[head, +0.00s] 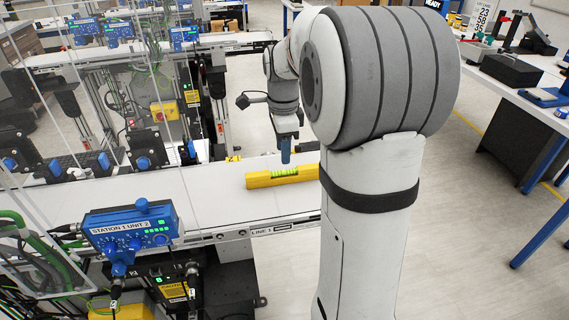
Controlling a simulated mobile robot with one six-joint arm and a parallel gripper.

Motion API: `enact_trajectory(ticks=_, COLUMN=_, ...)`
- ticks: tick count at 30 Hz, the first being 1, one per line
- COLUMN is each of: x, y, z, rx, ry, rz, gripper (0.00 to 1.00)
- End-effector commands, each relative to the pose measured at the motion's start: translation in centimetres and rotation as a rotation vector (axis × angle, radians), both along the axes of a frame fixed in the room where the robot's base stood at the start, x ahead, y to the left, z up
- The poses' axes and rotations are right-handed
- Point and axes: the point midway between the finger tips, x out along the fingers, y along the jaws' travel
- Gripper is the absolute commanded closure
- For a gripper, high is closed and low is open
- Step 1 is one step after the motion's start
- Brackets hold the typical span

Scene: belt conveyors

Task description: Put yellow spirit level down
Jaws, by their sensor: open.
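The yellow spirit level (262,181) lies flat on the white belt of the near conveyor (215,197), close to the belt's right end. Its green vial shows on top, and its right end meets the edge of my arm in the picture, so that end may be hidden. My gripper (285,161) points down, with its blue fingers just above or behind the level. The fingers are seen edge-on and small, so the gap between them does not show clearly. The gripper is open, and the level appears to rest on the belt.
A blue control box marked Station 1 Unit 2 (130,228) stands at the belt's near side. Clear panels and machine parts line the left. A second conveyor (235,41) runs behind. A white table (530,100) with black items stands right. The belt left of the level is clear.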

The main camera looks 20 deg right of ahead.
Motion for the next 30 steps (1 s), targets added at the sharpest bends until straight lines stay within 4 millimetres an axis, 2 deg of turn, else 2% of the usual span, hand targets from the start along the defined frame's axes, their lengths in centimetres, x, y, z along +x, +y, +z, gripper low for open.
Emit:
enact_trajectory(ticks=3, x=0.0, y=0.0, z=2.2, rx=-0.001, ry=-0.003, rz=0.0, gripper=0.59)
enact_trajectory(ticks=6, x=0.0, y=0.0, z=3.4, rx=0.0, ry=-0.001, rz=-0.001, gripper=0.59)
enact_trajectory(ticks=11, x=-0.5, y=0.3, z=4.5, rx=-0.001, ry=-0.007, rz=0.037, gripper=0.59)
enact_trajectory(ticks=14, x=-2.1, y=1.5, z=4.7, rx=-0.007, ry=-0.027, rz=0.174, gripper=0.59)
enact_trajectory(ticks=19, x=-7.5, y=4.9, z=4.2, rx=-0.045, ry=-0.09, rz=0.636, gripper=0.59)
enact_trajectory(ticks=24, x=-13.5, y=7.7, z=2.3, rx=-0.115, ry=-0.149, rz=1.155, gripper=0.59)
enact_trajectory(ticks=27, x=-16.3, y=8.8, z=1.0, rx=-0.161, ry=-0.171, rz=1.407, gripper=0.59)
enact_trajectory(ticks=30, x=-18.4, y=9.4, z=-0.2, rx=-0.201, ry=-0.185, rz=1.593, gripper=0.59)
